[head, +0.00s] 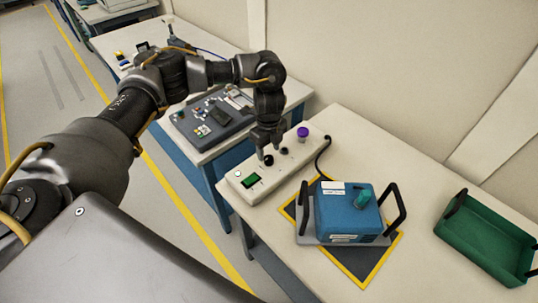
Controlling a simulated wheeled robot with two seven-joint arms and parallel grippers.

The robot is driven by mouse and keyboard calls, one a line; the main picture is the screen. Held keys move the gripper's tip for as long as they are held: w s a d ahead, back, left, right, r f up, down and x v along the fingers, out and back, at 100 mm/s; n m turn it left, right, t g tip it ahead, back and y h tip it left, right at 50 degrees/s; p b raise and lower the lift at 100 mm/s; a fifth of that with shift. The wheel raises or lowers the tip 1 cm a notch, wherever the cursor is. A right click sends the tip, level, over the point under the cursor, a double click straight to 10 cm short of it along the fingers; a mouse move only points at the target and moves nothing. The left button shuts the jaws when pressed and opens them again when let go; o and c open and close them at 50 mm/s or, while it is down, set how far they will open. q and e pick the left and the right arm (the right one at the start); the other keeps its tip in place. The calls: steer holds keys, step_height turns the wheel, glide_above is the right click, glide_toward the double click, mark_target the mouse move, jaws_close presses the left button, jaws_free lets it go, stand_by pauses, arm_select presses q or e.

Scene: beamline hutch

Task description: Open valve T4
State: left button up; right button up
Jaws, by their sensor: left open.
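Labels are too small to read, so I cannot tell which part is valve T4. My left gripper (267,149) points down, open, just over the panel at the black knobs. I cannot tell whether its fingers touch a knob. My right gripper is out of view.
The blue box has black side handles and sits on a yellow-edged dark mat (362,270). A green tray (482,238) is at the right. A grey case (213,118) with small parts lies on the table further back.

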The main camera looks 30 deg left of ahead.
mark_target(269, 157)
arm_select(q)
steer(key=shift+f, duration=1.65)
steer(key=c, duration=1)
